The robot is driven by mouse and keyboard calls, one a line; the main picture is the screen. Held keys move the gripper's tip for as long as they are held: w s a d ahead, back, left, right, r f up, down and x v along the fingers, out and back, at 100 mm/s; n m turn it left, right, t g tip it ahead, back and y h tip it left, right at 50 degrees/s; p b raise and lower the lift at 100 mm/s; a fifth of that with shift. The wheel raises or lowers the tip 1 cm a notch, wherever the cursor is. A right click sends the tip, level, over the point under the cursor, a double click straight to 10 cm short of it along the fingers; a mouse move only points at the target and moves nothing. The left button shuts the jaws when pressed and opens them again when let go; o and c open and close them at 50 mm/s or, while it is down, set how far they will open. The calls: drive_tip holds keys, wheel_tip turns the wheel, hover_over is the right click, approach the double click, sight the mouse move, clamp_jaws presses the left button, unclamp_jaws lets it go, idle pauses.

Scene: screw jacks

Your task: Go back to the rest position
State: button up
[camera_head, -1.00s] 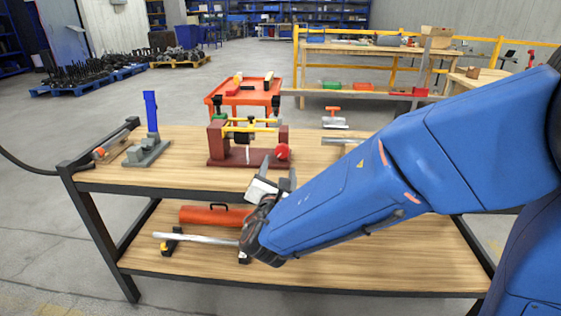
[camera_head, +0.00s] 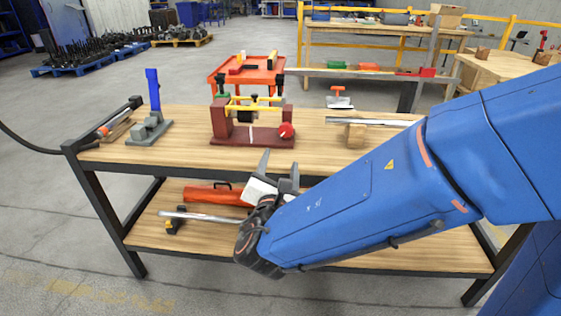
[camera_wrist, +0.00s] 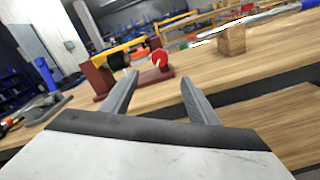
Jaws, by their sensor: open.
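My gripper (camera_head: 279,167) is at the front edge of the wooden workbench (camera_head: 190,148), in front of the red screw jack fixture. Its two fingers stand apart with nothing between them, as the wrist view also shows (camera_wrist: 155,92). The dark red fixture (camera_head: 252,137) with yellow bars and a red knob stands on the bench top beyond the fingers, apart from them. It also shows in the wrist view (camera_wrist: 154,76), upper left of centre. My blue forearm covers the right part of the bench.
A grey stand with a blue upright (camera_head: 153,88) is at the bench's left. A metal bar (camera_head: 385,122) rests on a wooden block (camera_head: 355,136) at right. An orange-red cylinder (camera_head: 212,194) and another bar lie on the lower shelf. An orange cart (camera_head: 222,79) stands behind.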

drive_tip(key=s+d+f+m+g+h, duration=0.1)
drive_tip(key=d+m+g+h, duration=0.4)
drive_tip(key=d, duration=0.9)
drive_tip(key=s+d+f+m+g+h, duration=0.1)
drive_tip(key=d+f+m+g+h, duration=0.15)
drive_tip(key=d+m, duration=0.85)
drive_tip(key=s+d+f+m+g+y, duration=0.25)
drive_tip(key=s+d+m+g, duration=0.3)
drive_tip(key=s+d, duration=0.5)
drive_tip(key=s+a+m+y, duration=0.2)
drive_tip(key=s+m+y, duration=0.3)
drive_tip(key=s+m, duration=0.2)
drive_tip(key=shift+s+a+r+m+y, duration=0.15)
drive_tip(key=shift+s+m+y, duration=0.2)
drive_tip(key=shift+m, duration=0.5)
